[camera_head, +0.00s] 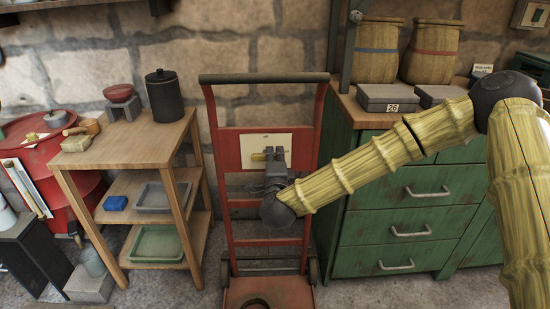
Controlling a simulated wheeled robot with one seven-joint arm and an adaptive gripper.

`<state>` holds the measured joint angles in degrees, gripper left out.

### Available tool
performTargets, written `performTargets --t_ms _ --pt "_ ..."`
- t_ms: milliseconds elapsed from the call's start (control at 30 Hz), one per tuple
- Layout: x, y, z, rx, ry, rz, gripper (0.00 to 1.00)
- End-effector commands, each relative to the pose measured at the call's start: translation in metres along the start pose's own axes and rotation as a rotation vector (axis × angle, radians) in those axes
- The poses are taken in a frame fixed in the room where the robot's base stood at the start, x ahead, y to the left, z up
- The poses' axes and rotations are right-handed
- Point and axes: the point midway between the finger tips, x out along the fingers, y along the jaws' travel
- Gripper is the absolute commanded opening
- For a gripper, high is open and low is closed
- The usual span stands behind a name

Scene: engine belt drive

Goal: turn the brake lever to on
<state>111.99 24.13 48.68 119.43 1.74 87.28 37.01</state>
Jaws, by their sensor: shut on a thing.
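A red hand truck (228,181) stands upright against the stone wall, with a pale plate (282,139) on its upper panel. A small yellow piece, which looks like the brake lever (257,157), shows in front of the plate and points left. My gripper (273,157) is at the plate, shut on the lever. The gripper hides most of the lever and part of the plate. Any on or off marking is too small or covered to read.
A wooden shelf table (150,140) with a black canister (167,96) stands to the left. A green drawer cabinet (400,215) stands close on the right, under my arm.

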Motion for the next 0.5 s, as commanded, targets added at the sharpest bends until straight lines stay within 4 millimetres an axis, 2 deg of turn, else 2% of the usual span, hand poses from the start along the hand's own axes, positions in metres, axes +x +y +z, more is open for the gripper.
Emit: performTargets --t_ms 467,500 --pt "-0.0003 0.0008 0.0004 0.015 -0.001 0.001 0.00" --pt "-0.0003 0.0008 0.0004 0.015 -0.001 0.001 0.20"
